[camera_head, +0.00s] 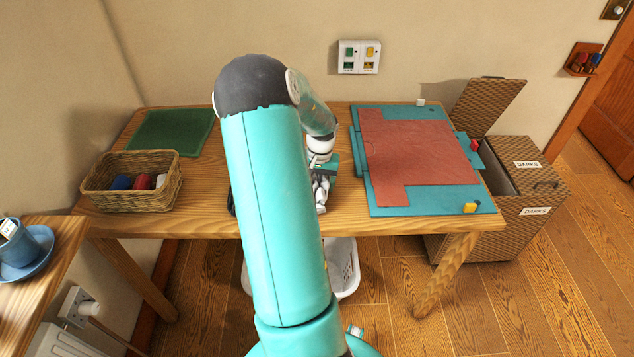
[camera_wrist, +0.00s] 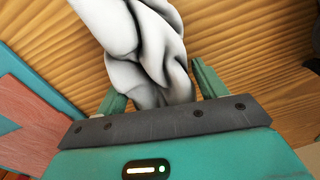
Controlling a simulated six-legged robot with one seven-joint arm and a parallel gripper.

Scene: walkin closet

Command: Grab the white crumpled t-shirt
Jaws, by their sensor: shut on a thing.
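The white crumpled t-shirt (camera_wrist: 150,50) shows in the wrist view, bunched up between the two green fingers of my gripper (camera_wrist: 155,92). The fingers are shut on its lower part, and wood grain of the table shows behind it. In the head view a small part of the white t-shirt (camera_head: 320,190) shows near the table's front edge, right of my teal arm. My gripper (camera_head: 322,178) is there too, partly hidden by the arm. Whether the cloth touches the table is hard to tell.
The wooden table (camera_head: 215,215) holds a wicker basket (camera_head: 130,200) at left, a green cloth (camera_head: 172,132) and a teal folding board (camera_head: 385,207) with a red garment (camera_head: 420,155) at right. A white laundry basket (camera_head: 347,270) stands below. An open wicker hamper (camera_head: 530,185) stands right.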

